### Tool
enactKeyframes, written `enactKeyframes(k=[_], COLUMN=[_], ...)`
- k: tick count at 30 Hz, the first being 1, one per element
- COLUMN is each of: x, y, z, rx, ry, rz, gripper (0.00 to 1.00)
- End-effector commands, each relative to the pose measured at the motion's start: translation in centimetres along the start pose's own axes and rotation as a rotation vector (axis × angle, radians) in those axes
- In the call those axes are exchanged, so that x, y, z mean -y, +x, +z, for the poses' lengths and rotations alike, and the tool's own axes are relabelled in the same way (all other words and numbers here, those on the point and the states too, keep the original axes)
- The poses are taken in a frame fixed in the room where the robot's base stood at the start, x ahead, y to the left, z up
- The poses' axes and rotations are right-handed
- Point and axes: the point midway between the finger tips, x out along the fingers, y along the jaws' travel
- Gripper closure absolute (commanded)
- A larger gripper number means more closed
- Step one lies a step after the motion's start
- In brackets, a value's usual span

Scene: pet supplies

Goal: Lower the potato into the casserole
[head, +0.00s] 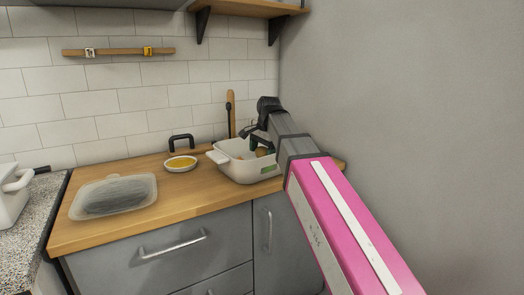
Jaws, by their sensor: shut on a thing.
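A white, deep, rounded rectangular dish with a lip-like handle on its left, which I take for the casserole (237,171), stands on the wooden counter near the right wall. My gripper (261,147) is at the dish's opening, reaching in from the right, with its dark fingers partly hidden by the dish rim and the arm. A small brownish-yellow potato (262,152) shows between the fingers, and the gripper is shut on it. The potato is at about rim height in the picture. Whether it touches the dish's floor cannot be told.
A small white bowl with yellow contents (181,163) stands left of the dish. A translucent lidded container (113,196) lies farther left on the wooden counter (190,202). A white pot (12,196) is at the left edge. The grey wall (420,110) is close on the right.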

Motion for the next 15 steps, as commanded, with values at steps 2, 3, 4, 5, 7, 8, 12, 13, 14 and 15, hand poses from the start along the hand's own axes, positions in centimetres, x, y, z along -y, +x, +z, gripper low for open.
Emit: enactKeyframes(k=[2, 3, 4, 5, 7, 8, 12, 13, 14, 15], x=[-0.02, -0.03, -0.04, -0.04, -0.06, -0.07, -0.10, -0.11, -0.11, -0.12], y=[0.11, 0.16, 0.19, 0.23, 0.32, 0.36, 0.53, 0.57, 0.60, 0.65], z=[0.00, 0.00, 0.01, 0.01, 0.00, 0.00, 0.00, 0.00, 0.00, 0.00], rx=[0.000, 0.000, 0.000, 0.000, 0.000, 0.000, 0.000, 0.000, 0.000, 0.000], ry=[0.000, 0.000, 0.000, 0.000, 0.000, 0.000, 0.000, 0.000, 0.000, 0.000], rz=[0.000, 0.000, 0.000, 0.000, 0.000, 0.000, 0.000, 0.000, 0.000, 0.000], gripper=[0.50, 0.50, 0.50, 0.50, 0.50, 0.50, 0.50, 0.50, 0.50, 0.50])
